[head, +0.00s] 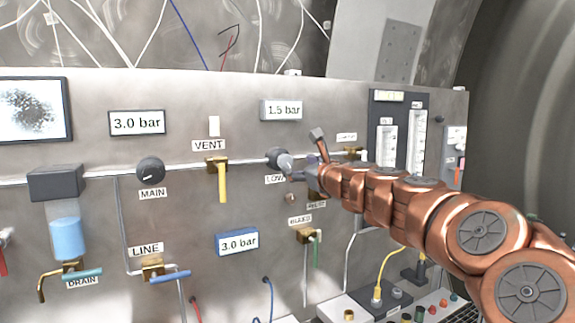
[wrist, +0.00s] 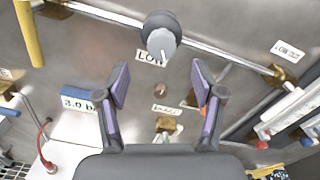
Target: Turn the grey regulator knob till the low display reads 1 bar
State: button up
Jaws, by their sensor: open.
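In the wrist view the knob (wrist: 161,42) shows a light grey face with a white pointer line, in front of a dark round body. The low display (head: 282,110) above it reads 1.5 bar. My gripper (wrist: 160,78) is open and empty, its two purple-padded fingers spread just below the knob in the wrist view and not around it. In the head view my wrist partly hides the gripper's fingers.
The black MAIN knob (head: 150,170) and yellow VENT lever (head: 222,182) are to the left. A brass valve with a green lever (head: 315,250) is below. Flow tubes (head: 416,140) stand to the right. Two other displays read 3.0 bar (head: 137,123), (head: 237,242).

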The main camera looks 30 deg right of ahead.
aim_at(287, 162)
jog(key=shift+w+d+p, duration=0.25)
jog(key=shift+w, duration=1.7)
jog(key=shift+w+d+p, duration=0.2)
jog(key=shift+w, duration=1.75)
jog(key=c, duration=1.1)
jog(key=shift+c, duration=0.2)
